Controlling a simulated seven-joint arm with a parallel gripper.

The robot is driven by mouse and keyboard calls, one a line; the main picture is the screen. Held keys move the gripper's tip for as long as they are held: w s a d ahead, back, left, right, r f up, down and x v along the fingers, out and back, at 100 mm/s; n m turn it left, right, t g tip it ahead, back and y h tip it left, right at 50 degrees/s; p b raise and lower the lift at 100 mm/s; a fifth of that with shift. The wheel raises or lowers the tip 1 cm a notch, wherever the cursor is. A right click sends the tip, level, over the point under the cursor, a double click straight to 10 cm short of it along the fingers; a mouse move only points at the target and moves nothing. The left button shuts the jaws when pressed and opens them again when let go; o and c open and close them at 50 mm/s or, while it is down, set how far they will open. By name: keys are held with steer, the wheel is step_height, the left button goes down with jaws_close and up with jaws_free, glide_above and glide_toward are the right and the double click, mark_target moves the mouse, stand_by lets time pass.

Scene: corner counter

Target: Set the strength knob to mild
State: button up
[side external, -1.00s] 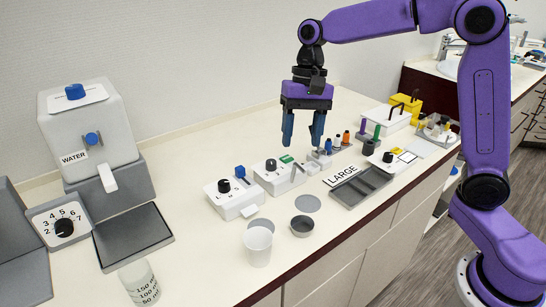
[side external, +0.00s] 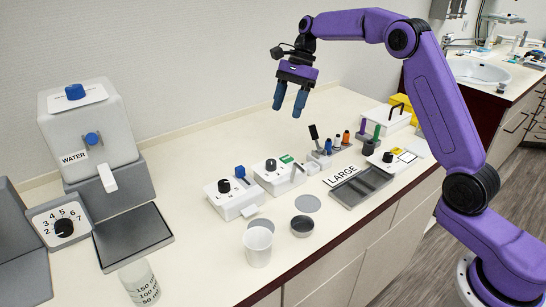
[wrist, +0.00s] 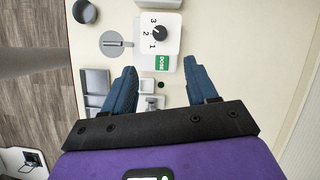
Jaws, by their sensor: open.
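Two white boxes with black knobs stand mid-counter. The nearer box (side external: 233,204) has a black knob (side external: 224,186) and a blue block on top; its markings are too small to read, and I cannot tell whether this is the strength knob. The other box has a black knob (side external: 271,165) and a green label. The wrist view shows this knob (wrist: 160,33) beside the numbers 1, 2, 3 and the green label (wrist: 162,63) reading DOSE.
A white cup (side external: 258,246) and a small dark cup (side external: 302,226) stand in front of the boxes. A grey tray (side external: 358,191) and a rack of small coloured items lie to the right. A water dispenser (side external: 90,130) and numbered dial (side external: 64,228) stand left.

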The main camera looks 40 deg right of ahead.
mark_target(272, 161)
steer(key=x, duration=1.5)
steer(key=shift+f, duration=0.15)
steer(key=c, duration=1.1)
